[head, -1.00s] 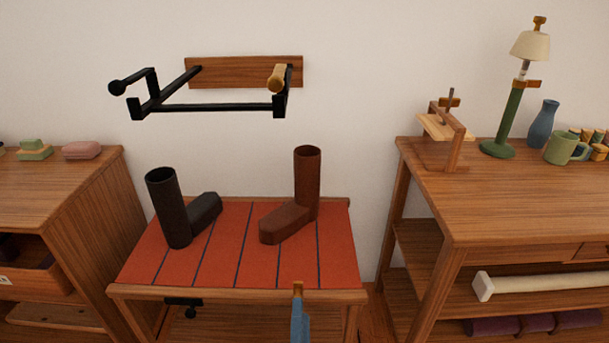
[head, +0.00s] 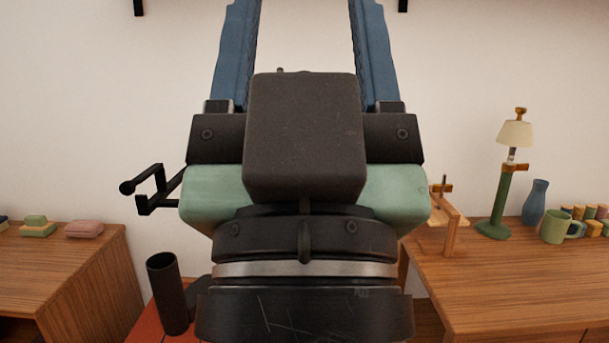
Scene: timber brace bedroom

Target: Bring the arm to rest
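My gripper (head: 304,40) fills the middle of the head view, raised and close to the camera. Its two blue fingers point up and stand wide apart, with only bare wall showing between them. The gripper is open and empty. The finger ends run out of the top of the frame. The gripper and wrist hide most of the wall rack and most of the red bench.
A black rack arm (head: 155,188) shows left of my gripper. A wooden cabinet (head: 60,262) is at left. The right table (head: 500,275) holds a wooden stand (head: 447,222), a lamp (head: 503,185), a blue vase (head: 535,203) and a green mug (head: 556,227).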

